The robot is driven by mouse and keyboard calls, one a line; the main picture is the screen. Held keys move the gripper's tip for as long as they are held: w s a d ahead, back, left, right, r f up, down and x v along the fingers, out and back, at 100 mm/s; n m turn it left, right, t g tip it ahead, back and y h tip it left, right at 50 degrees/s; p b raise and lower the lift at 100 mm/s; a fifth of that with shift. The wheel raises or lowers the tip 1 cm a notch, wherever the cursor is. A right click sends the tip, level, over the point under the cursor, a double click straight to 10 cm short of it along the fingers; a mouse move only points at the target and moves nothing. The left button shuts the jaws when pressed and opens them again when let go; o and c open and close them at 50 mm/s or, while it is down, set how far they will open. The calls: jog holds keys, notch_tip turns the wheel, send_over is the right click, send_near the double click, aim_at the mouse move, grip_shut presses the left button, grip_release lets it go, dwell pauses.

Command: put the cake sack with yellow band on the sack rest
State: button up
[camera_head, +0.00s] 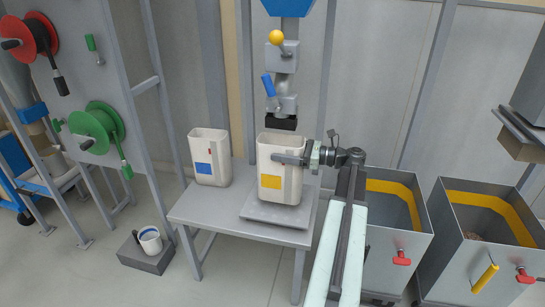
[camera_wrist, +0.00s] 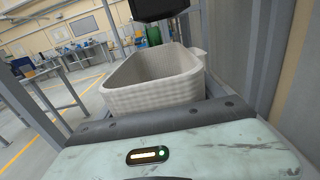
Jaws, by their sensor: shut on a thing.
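The cake sack with a yellow patch on its front (camera_head: 280,200) is a cream, open-topped upright sack. It is at the plate under the spout. My gripper (camera_head: 288,159) comes from the right and is shut on the sack's upper part. In the wrist view the sack's open rim (camera_wrist: 150,95) and empty-looking inside show; the jaws are not clear there. A flat grey plate (camera_head: 272,219), apparently the sack rest, lies on the table beneath the sack. I cannot tell whether the sack's base touches it.
A similar sack with a blue patch (camera_head: 210,172) stands on the table (camera_head: 195,210) at left. The dark spout (camera_head: 281,124) with a blue lever hangs just above the held sack. Grey bins (camera_head: 395,230) stand at right.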

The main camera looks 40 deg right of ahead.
jog(key=f+b, duration=0.1)
jog(key=w+f+b, duration=0.1)
jog(key=d+f+b, duration=0.1)
jog(key=f+b, duration=0.1)
jog(key=shift+w+d, duration=0.1)
jog(key=shift+w, duration=0.2)
jog(key=o, duration=1.9)
jog(key=shift+d, duration=0.1)
jog(key=shift+r, duration=0.15)
jog(key=v, duration=1.2)
jog(key=shift+s, duration=0.1)
